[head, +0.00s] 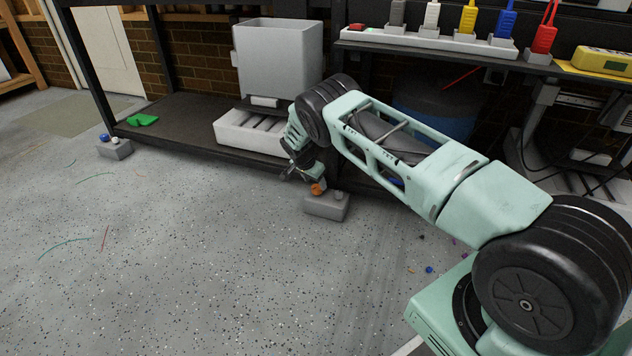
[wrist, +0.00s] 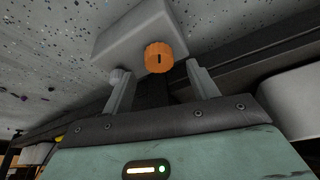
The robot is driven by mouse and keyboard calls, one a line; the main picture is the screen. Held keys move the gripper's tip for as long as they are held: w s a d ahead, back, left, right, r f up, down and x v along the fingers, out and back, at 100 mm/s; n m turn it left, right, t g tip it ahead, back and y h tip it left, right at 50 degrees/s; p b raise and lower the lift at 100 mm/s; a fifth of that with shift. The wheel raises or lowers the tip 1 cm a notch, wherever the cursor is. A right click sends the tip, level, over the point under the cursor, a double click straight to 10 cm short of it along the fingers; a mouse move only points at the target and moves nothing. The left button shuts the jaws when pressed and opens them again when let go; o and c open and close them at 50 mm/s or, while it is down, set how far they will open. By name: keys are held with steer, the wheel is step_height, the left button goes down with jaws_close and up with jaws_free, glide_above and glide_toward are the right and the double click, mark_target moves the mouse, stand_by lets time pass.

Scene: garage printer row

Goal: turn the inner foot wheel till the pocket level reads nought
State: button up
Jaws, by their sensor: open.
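The orange foot wheel (head: 318,188) is on a grey foot block (head: 325,208) at the bench's front edge. In the wrist view the orange wheel (wrist: 158,57) has a dark slot and sits between and just beyond the fingertips. My gripper (head: 304,176) is open; its two fingers stand apart on either side of the wheel (wrist: 157,76), with no grip visible. A small pale knob (wrist: 118,74) is beside the left finger. A yellow device with a greenish display (head: 604,60), perhaps the pocket level, lies on the upper right bench; its reading is illegible.
Another foot block (head: 117,150) with a blue knob is at the left bench leg. A white tray (head: 232,132) and a grey bin (head: 278,60) are behind my gripper. Small bits lie on the floor at right. The floor at left is mostly clear.

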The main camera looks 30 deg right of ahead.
steer(key=p+v, duration=0.6)
steer(key=v, duration=0.8)
steer(key=s+a+r+n+y+p, duration=0.3)
steer(key=s+a+r+n, duration=0.2)
steer(key=s+a+r, duration=0.7)
steer(key=s+a+r+n+y+p, duration=0.25)
steer(key=s+a+r+n, duration=0.5)
steer(key=a+r, duration=0.65)
steer(key=s+r+n+g+p, duration=0.15)
steer(key=s+r+n, duration=0.4)
steer(key=s, duration=0.85)
steer(key=s+r+n+p, duration=0.35)
steer(key=s+r, duration=0.25)
steer(key=s, duration=0.9)
step_height(320, 180, up, 37)
steer(key=p, duration=3.6)
steer(key=shift+w+h+p, duration=0.3)
steer(key=shift+h, duration=0.05)
steer(key=shift+d, duration=0.15)
